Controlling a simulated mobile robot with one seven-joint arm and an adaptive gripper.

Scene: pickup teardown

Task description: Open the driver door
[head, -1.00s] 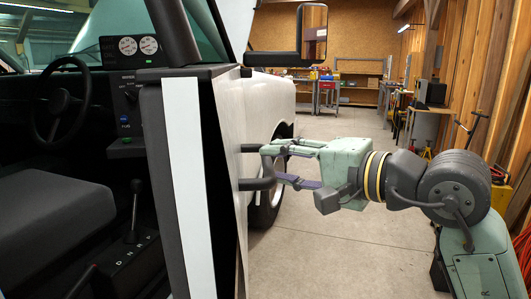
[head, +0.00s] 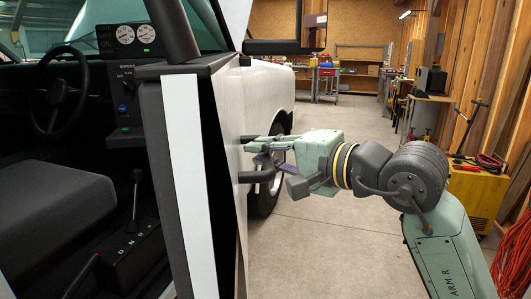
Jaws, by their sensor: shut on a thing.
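The driver door (head: 183,175) stands ajar, seen nearly edge-on, with its white strip and black inner panel facing me. Its dark bar-shaped handle (head: 256,177) sticks out from the outer white face. My gripper (head: 262,157) comes in from the right, outside the door, and its fingers are closed around the handle. The exact contact is small and partly hidden by the fingers. The cab interior shows to the left, with a steering wheel (head: 61,97) and a black seat (head: 55,212).
A side mirror (head: 312,25) hangs above my gripper. The front wheel (head: 270,180) is just behind it. A yellow cabinet (head: 477,195) with red cables stands at the right wall. Workbenches (head: 328,82) stand far back. The concrete floor (head: 340,250) between is clear.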

